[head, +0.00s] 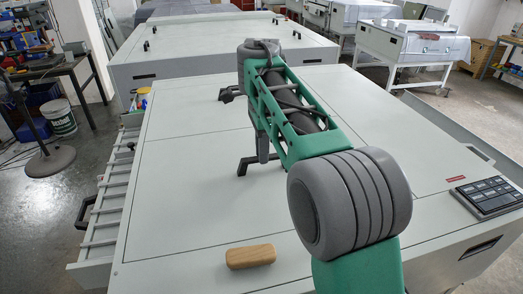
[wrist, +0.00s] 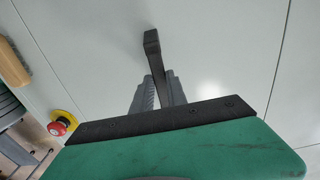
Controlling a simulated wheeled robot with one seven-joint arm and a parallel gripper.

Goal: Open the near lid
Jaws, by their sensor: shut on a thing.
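The near lid (head: 190,200) is a flat pale grey panel on top of the closest machine. It lies level with the panel around it, bounded by thin dark seams. My gripper (wrist: 157,88) is shut on this handle (wrist: 152,48), with one grey finger on each side of the bar. In the head view my arm reaches over the lid and hangs down at the handle, hiding part of it. The far lid behind carries a similar black handle (head: 230,95).
A black keypad (head: 488,195) is at the right. A red emergency button (wrist: 58,128) on yellow shows in the wrist view. Another machine (head: 215,50) stands behind.

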